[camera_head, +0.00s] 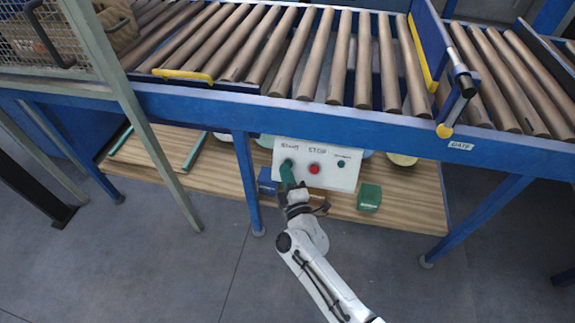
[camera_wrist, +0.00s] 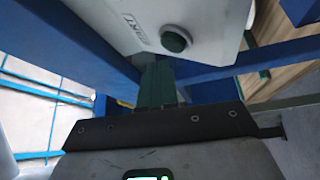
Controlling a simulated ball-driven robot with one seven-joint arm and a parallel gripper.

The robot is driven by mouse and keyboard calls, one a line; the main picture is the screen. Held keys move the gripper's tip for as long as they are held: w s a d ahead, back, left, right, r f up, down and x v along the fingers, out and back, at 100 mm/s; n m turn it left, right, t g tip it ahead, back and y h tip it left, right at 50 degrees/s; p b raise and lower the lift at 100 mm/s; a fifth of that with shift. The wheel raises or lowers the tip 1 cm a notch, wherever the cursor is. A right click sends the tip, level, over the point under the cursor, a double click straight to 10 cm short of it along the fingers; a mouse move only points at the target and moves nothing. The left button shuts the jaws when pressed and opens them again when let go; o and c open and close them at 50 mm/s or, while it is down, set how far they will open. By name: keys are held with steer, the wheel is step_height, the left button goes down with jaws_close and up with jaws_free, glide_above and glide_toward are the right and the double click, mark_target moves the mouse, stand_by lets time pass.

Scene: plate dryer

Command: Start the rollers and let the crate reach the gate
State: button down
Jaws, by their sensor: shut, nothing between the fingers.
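A white control panel (camera_head: 345,178) hangs below the conveyor's front rail, with a green START button, a red STOP button (camera_head: 314,168) and a small dark green button (camera_head: 341,163). My gripper (camera_head: 287,168) is shut and empty, its dark green fingers at the START end, mostly covering that button. In the wrist view the green START button (camera_wrist: 176,39) shows just beyond the closed fingertips (camera_wrist: 157,68); I cannot tell whether they touch. The rollers (camera_head: 328,55) lie bare up to the blue and yellow gate (camera_head: 426,50). A brown crate-like shape (camera_head: 60,45) shows partly behind mesh at upper left.
A GATE label (camera_head: 461,146) marks the blue front rail (camera_head: 365,120). A wooden lower shelf (camera_head: 405,208) holds a green box (camera_head: 369,197) and a blue box (camera_head: 267,181). Blue legs, one close left of my gripper (camera_head: 248,180), stand on open grey floor.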

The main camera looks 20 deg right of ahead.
steer(key=shift+w+d+f, duration=0.1)
steer(key=shift+w, duration=0.05)
stand_by(0.7)
steer(key=shift+w+d+f, duration=0.1)
steer(key=shift+w, duration=0.05)
